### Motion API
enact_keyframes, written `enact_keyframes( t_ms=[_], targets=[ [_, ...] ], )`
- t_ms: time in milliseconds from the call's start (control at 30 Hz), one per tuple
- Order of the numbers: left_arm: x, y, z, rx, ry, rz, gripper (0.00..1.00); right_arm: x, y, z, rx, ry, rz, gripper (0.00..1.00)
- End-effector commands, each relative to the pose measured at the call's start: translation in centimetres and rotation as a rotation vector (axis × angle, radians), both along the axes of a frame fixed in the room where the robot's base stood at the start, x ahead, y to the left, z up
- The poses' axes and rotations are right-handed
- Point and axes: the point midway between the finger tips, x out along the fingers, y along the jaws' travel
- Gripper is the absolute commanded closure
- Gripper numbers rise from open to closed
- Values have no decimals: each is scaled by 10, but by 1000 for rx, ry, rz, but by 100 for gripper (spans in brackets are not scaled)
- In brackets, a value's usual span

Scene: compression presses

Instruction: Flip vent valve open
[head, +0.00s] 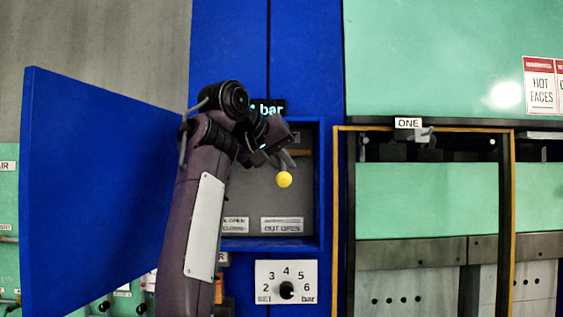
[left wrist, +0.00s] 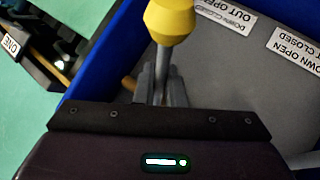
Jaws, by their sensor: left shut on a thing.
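The vent valve's lever ends in a yellow knob (head: 284,180) inside the blue wall box (head: 318,190). In the left wrist view the yellow knob (left wrist: 170,20) sits on a thin grey stem. My left gripper (head: 282,160) reaches into the box and is shut on the stem, with the knob sticking out beyond its fingers (left wrist: 160,85). The lever's pivot is hidden behind my gripper, and I cannot tell whether the lever points out or down. Labels on the back plate read "DOWN OPEN / OUT CLOSED" (left wrist: 295,50) and "DOWN CLOSED / OUT OPEN" (left wrist: 225,25). My right gripper is not in view.
The box's blue door (head: 95,190) stands open on the left, close to my left arm. A numbered dial (head: 287,290) is below the box. A press with a yellow-edged frame (head: 507,220) and a "ONE" label (head: 408,123) stands to the right. A partly hidden "bar" display (head: 270,108) is above.

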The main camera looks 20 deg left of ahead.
Motion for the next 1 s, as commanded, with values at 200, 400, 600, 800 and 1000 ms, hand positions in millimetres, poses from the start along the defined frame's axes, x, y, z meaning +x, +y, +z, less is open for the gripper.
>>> enact_keyframes(
  t_ms=[200, 400, 600, 800, 1000],
  targets=[
    [2, -1, -7, 3, 18, -2, 100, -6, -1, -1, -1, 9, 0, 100],
    [1, -1, -5, 2, 11, -2, 69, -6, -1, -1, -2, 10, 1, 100],
    [0, 0, -3, 1, 8, -1, 69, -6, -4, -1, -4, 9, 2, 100],
    [-13, 4, 3, 2, 2, 0, 69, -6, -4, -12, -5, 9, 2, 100],
    [-42, 14, 19, 2, 4, -2, 69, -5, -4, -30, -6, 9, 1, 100]
  ],
)
